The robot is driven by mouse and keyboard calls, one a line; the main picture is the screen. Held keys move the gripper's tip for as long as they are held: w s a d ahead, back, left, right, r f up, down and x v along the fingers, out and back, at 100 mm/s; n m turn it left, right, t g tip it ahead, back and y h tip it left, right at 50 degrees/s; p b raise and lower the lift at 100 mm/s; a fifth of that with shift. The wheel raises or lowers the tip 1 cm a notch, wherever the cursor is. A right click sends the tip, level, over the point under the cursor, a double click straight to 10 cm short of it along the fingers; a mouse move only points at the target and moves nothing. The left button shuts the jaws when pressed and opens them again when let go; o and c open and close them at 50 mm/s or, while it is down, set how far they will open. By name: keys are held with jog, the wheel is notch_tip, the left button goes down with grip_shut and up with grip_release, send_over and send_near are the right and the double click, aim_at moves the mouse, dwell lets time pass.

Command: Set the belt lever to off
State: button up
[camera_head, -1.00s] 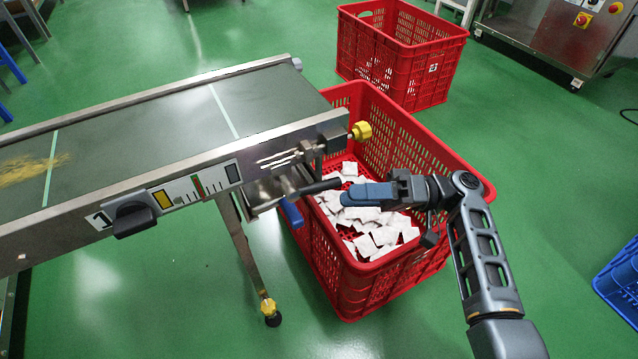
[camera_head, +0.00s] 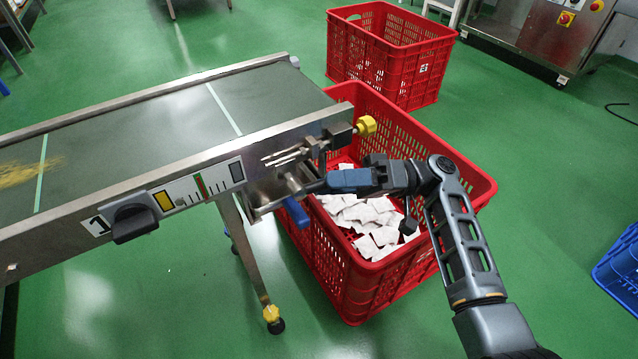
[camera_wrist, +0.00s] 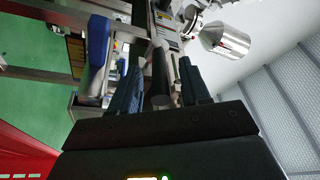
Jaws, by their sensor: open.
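The belt lever shows in the wrist view as a dark round handle (camera_wrist: 160,88) on a metal rod, lying between my two fingers. In the head view, its metal end (camera_head: 292,184) shows at the near right end of the conveyor (camera_head: 130,130), while the handle is mostly hidden by my gripper (camera_head: 326,181). My gripper, also in the wrist view (camera_wrist: 160,72), is open, with one blue-grey finger on each side of the handle. I cannot tell whether either finger touches it. A blue handle (camera_head: 297,212) hangs just below the lever.
A red crate (camera_head: 455,205) with white teabags (camera_head: 365,222) stands under my arm at the belt's end. A second red crate (camera_head: 390,55) stands behind it. The conveyor side carries a black knob (camera_head: 133,218) and a coloured scale. A yellow knob (camera_head: 366,126) sits close above my gripper.

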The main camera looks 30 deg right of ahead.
aim_at(319, 181)
jog(key=shift+x, duration=1.55)
grip_shut()
